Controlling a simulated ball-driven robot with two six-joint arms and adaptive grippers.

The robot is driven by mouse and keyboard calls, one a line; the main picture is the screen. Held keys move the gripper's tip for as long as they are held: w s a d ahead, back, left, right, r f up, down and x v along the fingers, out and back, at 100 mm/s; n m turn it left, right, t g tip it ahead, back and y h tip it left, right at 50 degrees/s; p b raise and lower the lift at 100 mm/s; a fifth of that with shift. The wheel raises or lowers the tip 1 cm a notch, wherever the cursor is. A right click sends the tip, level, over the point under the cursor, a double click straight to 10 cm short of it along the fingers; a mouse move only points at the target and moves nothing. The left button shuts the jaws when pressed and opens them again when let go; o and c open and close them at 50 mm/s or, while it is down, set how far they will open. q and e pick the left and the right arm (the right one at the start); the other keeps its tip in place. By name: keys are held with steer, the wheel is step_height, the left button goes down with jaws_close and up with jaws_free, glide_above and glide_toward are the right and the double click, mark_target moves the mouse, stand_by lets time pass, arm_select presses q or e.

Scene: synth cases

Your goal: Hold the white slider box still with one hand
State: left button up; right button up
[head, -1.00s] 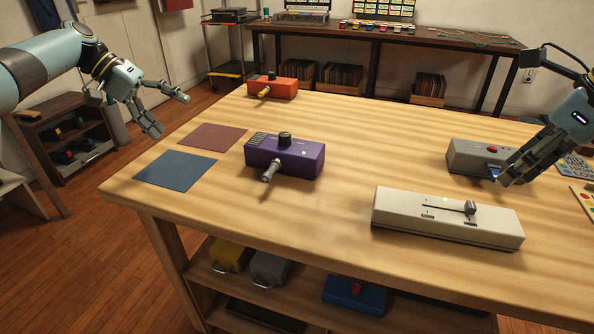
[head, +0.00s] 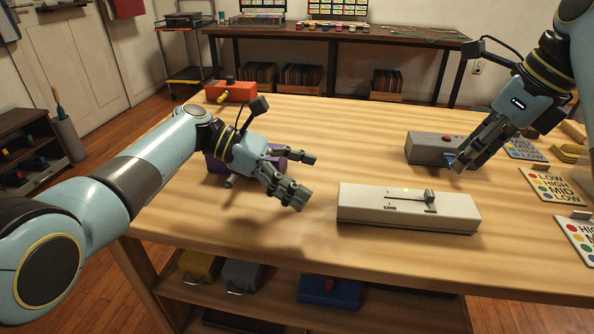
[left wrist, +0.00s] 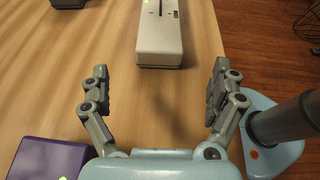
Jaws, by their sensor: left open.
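The white slider box (head: 400,211) lies on the wooden table in the head view, its dark slider knob (head: 430,196) near the right end of the slot. My left gripper (head: 305,180) is open and empty just left of the box, fingers pointing towards its left end. In the left wrist view, the box (left wrist: 160,50) lies beyond and between the open fingers, not touched. My right gripper (head: 464,160) is at the grey box (head: 428,146) with a red button. Whether its fingers grip the blue piece there is unclear.
A purple box (head: 215,163) is partly hidden behind my left gripper. An orange box (head: 232,91) stands at the back left. Cards with coloured dots (head: 552,187) lie at the right. The table in front of the white box is clear.

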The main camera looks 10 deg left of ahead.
mark_target(344, 194)
arm_select(q)
steer(key=x, duration=1)
steer(key=shift+a, duration=0.1)
